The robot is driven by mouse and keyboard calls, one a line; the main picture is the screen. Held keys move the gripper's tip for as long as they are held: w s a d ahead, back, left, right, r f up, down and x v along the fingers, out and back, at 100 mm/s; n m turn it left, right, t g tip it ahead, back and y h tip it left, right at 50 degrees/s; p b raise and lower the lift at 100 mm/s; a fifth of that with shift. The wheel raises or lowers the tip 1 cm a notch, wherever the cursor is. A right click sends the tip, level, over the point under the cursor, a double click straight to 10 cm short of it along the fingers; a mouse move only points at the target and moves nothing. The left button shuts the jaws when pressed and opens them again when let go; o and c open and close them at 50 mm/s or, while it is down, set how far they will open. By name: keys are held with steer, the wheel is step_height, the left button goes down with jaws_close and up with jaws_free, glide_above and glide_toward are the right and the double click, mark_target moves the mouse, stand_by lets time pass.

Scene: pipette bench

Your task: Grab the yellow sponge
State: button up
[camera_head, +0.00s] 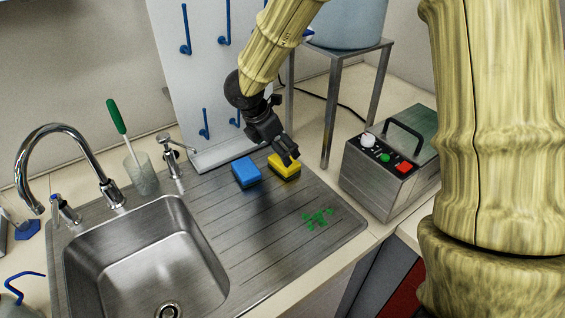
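The yellow sponge (284,168) has a dark underside and lies on the ribbed steel drainboard (250,221), right of a blue sponge (246,172). My gripper (287,158) is black and points down at the yellow sponge from above. Its fingertips are at the sponge's top and overlap it in the picture. I cannot tell whether they touch it, or how far apart the fingers are. Part of the sponge's upper face is hidden behind the gripper.
Several small green pieces (318,218) lie on the drainboard in front. The sink basin (146,254) and tap (70,150) are at left. A white pegboard (190,70) stands behind. A metal stand (331,110) and a grey box with a handle (385,168) are at right.

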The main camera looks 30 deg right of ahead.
steer(key=shift+s+d+f, duration=0.3)
steer(key=shift+d+f, duration=0.05)
steer(key=shift+f, duration=0.3)
steer(key=shift+p+x, duration=0.65)
steer(key=shift+x, duration=1.5)
steer(key=shift+s+a, duration=0.1)
steer(key=shift+s, duration=0.05)
steer(key=c, duration=0.8)
